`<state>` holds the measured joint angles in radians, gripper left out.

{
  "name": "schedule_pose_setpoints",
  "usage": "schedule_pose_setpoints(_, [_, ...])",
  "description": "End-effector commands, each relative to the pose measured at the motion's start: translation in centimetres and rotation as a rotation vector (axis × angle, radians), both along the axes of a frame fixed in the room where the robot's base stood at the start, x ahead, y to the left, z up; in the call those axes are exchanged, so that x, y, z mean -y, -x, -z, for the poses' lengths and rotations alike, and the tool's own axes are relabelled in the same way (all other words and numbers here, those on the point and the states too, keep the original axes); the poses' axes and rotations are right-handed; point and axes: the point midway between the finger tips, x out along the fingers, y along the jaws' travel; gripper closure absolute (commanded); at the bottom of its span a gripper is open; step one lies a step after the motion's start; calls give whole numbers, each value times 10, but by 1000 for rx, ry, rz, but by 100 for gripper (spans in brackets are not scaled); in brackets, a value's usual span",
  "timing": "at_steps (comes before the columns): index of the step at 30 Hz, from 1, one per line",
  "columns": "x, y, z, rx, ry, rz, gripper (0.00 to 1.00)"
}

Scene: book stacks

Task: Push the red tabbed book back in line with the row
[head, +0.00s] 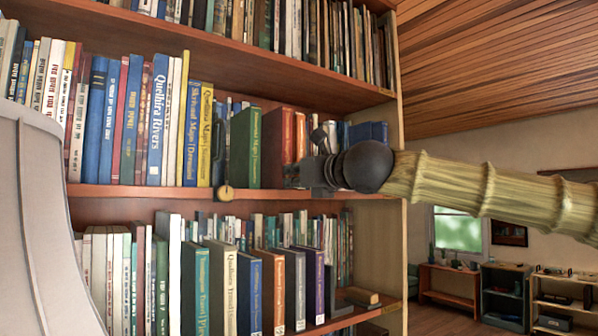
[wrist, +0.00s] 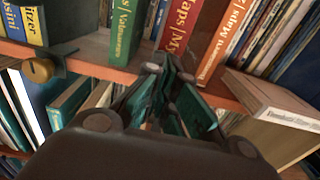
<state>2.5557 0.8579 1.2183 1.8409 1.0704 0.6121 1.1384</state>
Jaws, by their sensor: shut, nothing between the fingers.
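Red-orange books stand on the middle shelf, right of a green book (head: 246,147). One red book (head: 288,135) shows its spine and part of its reddish side cover in the head view, standing forward of the books to its left. In the wrist view a red book (wrist: 180,25) with pale lettering stands just beyond my fingertips, with another red-orange book (wrist: 222,40) to its right. I cannot make out a tab on either. My gripper (wrist: 160,78) is shut and empty, low before the red spines; whether it touches one is unclear. In the head view my gripper (head: 308,172) hides the lower right books.
A round brass knob (head: 226,192) on a dark piece sits at the shelf's front edge (head: 140,191), left of the green book. Blue books (head: 368,132) stand at the right end. A bookcase side panel (head: 397,100) stands at right.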

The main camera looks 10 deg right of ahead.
Motion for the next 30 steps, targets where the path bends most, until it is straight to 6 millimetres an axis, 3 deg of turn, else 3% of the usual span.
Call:
schedule_pose_setpoints(12, [-1, -3, 1, 0, 0, 0, 100])
schedule_pose_setpoints(24, [-16, -39, 2, 0, 0, 0, 100])
schedule_pose_setpoints(30, [-17, -43, 1, -1, 1, 0, 100])
